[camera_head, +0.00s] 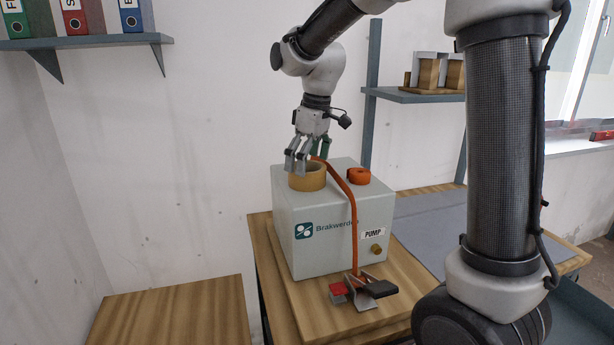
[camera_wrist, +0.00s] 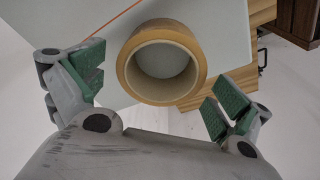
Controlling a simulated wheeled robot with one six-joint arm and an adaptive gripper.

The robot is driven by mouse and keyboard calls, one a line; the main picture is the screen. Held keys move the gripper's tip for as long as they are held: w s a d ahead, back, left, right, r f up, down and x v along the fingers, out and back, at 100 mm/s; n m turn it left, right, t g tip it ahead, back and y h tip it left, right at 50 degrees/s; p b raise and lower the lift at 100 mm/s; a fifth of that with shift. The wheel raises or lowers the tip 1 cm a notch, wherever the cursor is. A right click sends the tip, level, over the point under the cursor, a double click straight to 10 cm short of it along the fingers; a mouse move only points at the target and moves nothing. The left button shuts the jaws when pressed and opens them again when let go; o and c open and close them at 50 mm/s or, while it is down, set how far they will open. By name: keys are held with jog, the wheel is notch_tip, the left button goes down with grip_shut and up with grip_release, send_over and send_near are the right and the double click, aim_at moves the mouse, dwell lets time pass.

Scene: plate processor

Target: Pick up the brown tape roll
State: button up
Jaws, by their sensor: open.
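The brown tape roll (camera_head: 308,178) lies flat on top of the grey pump box (camera_head: 312,257), near its back left corner. In the wrist view the roll (camera_wrist: 198,68) shows as a tan ring with the box top (camera_wrist: 228,35) visible through its hole. My gripper (camera_head: 303,158) is above the roll, pointing down at it. In the wrist view my gripper (camera_wrist: 153,92) is open, with its green-padded fingers apart on the left and right below the roll. Nothing is between the pads.
An orange strap (camera_head: 351,220) runs over the box and down its front, beside the roll. A smaller orange roll (camera_head: 358,176) sits on the box to the right. A buckle (camera_head: 362,288) lies on the wooden table (camera_head: 320,325). The wall is behind.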

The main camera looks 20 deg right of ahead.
jog(key=shift+f, duration=0.8)
jog(key=c, duration=1)
